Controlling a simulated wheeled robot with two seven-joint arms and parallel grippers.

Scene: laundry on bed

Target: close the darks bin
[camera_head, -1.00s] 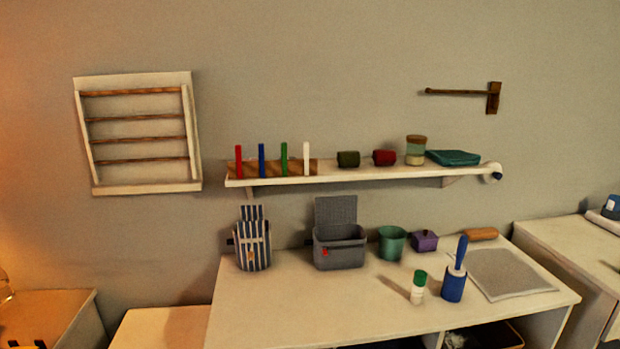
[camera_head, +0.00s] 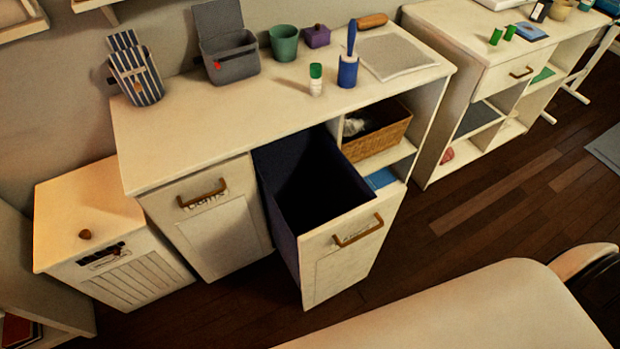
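One pull-out bin (camera_head: 312,180) of the white cabinet stands open, its dark blue inside showing. Its white front (camera_head: 345,262) has a wooden handle (camera_head: 358,231) and juts out over the floor. The label by the handle is too blurred to read. The bin front beside it on the left (camera_head: 222,240) is shut and has a like handle (camera_head: 202,194); its label is not clearly readable either. From the labels I cannot tell which is the darks bin. The inside of the open bin is too dark to show any contents. Neither of my grippers is in view.
The cabinet top (camera_head: 225,121) holds a grey box (camera_head: 230,62), a green cup (camera_head: 284,43) and a blue lint roller (camera_head: 348,70). A wicker basket (camera_head: 378,140) sits on a shelf right of the open bin. Dark wood floor (camera_head: 440,250) lies clear in front and to the right.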

